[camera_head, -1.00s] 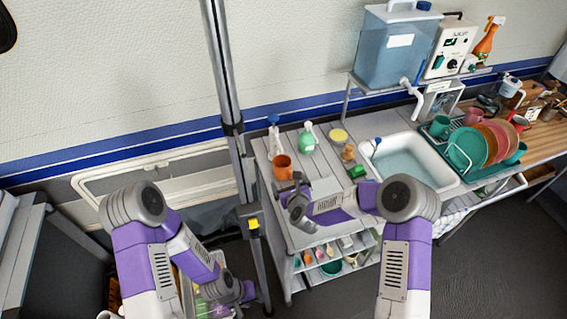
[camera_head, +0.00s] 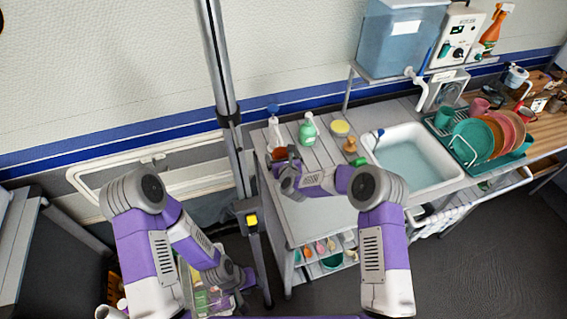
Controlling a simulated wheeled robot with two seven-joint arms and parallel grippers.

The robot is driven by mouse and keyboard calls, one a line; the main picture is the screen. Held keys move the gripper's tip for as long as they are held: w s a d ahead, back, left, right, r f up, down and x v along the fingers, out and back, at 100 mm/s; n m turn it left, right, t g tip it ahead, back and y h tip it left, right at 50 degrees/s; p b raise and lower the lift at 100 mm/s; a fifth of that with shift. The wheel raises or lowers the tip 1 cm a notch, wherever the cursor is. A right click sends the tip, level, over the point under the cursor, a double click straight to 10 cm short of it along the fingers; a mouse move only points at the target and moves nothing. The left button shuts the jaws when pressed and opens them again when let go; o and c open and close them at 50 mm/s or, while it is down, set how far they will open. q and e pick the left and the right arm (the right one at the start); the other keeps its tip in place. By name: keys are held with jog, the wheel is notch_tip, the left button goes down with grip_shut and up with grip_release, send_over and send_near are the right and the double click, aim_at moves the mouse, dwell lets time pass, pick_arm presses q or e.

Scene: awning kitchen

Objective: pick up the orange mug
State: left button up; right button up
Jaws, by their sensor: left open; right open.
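The orange mug (camera_head: 278,154) stands at the left end of the grey counter (camera_head: 322,213), and only a small part of it shows. My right gripper (camera_head: 286,158) is open at the mug, covering most of it. I cannot tell whether the mug is between its fingers or touching them. My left gripper (camera_head: 238,290) is open, low and to the left of the counter, well away from the mug.
A spray bottle (camera_head: 274,130) and a green soap bottle (camera_head: 308,130) stand close behind the mug. A yellow-lidded tub (camera_head: 340,128), a brown object (camera_head: 350,146) and the sink (camera_head: 410,165) are to the right. A metal post (camera_head: 228,100) rises left of the counter.

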jog(key=shift+w, duration=0.2)
jog(key=c, duration=1)
jog(key=shift+r, duration=0.15)
jog(key=shift+c, duration=0.2)
jog(key=shift+r, duration=1.6)
jog(key=s+d, duration=0.1)
jog(key=s, duration=0.4)
jog(key=s+d, duration=0.1)
jog(key=s, duration=0.5)
jog(key=s+d+b, duration=0.1)
jog(key=s, duration=0.5)
jog(key=shift+s+d, duration=0.25)
jog(key=shift+s, duration=0.1)
dwell(0.4)
